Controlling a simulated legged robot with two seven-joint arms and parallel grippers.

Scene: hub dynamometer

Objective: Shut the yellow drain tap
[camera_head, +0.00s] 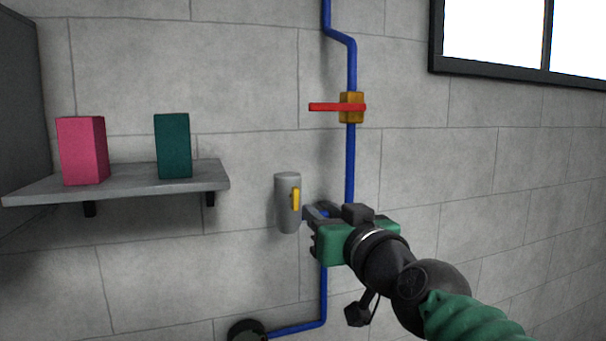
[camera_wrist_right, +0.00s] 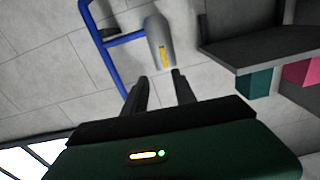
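The yellow drain tap (camera_head: 296,199) is a small lever on the front of a grey cylinder (camera_head: 285,215) on the wall. The lever stands upright, along the cylinder. My right gripper (camera_head: 308,214) is just to the right of the tap in the head view, pointing toward it. In the right wrist view the picture is turned over; the yellow tap (camera_wrist_right: 163,57) shows ahead of the gripper (camera_wrist_right: 159,74), in line with the gap between its two dark fingers. The fingers are apart with nothing between them. I cannot see contact with the tap. My left gripper is out of view.
A blue pipe (camera_head: 350,165) runs down the wall behind my right gripper, with a red-handled valve (camera_head: 335,107) above. A grey shelf (camera_head: 130,186) to the left holds a pink box (camera_head: 82,150) and a teal box (camera_head: 173,146). A dark round fitting (camera_head: 247,331) is below.

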